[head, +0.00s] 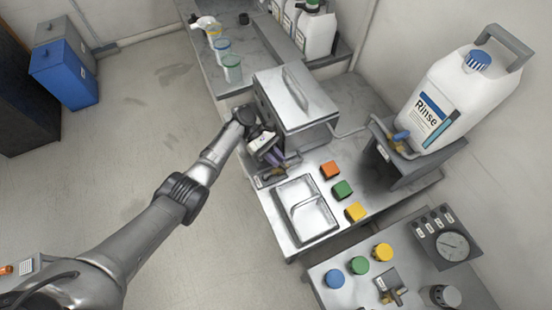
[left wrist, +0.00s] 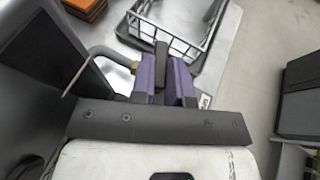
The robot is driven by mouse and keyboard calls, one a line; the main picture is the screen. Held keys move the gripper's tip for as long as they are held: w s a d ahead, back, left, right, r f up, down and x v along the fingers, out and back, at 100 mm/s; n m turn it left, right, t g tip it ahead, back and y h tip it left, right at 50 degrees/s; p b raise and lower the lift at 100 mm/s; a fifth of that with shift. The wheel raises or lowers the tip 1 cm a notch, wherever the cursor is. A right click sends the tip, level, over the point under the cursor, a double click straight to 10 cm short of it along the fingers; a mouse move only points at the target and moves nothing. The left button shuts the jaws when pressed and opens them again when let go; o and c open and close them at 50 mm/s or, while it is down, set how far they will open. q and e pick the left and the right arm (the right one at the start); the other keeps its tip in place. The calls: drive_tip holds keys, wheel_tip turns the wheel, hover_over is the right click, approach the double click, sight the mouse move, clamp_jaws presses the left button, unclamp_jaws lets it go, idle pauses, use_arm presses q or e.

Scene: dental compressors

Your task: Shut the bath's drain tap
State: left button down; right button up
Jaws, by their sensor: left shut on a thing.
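The bath (head: 290,105) is a lidded metal box on the bench in the head view. A bent grey drain pipe (left wrist: 102,52) with a brass fitting leads from it in the left wrist view. My left gripper (head: 277,159) is at the bath's near side, low by the bench top. Its purple fingers (left wrist: 166,78) are shut on the drain tap's dark handle (left wrist: 162,54), which stands up between them. The tap's body is mostly hidden by the fingers, and I cannot tell whether the tap is open or shut. My right gripper is out of view.
A metal tray (head: 306,211) with a wire basket lies close to the gripper. Orange, green and yellow blocks (head: 343,189) sit beside it. A large Rinse jug (head: 450,95) stands on a raised stand at right.

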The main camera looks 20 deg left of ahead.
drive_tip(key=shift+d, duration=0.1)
use_arm(q)
drive_tip(key=c, duration=1.1)
unclamp_jaws()
drive_tip(key=b+v, duration=0.3)
drive_tip(key=v, duration=0.9)
drive_tip(key=shift+w, duration=0.1)
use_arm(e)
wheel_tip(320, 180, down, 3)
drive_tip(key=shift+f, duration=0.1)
use_arm(q)
drive_tip(key=shift+b+v, duration=0.35)
drive_tip(key=shift+v, duration=0.5)
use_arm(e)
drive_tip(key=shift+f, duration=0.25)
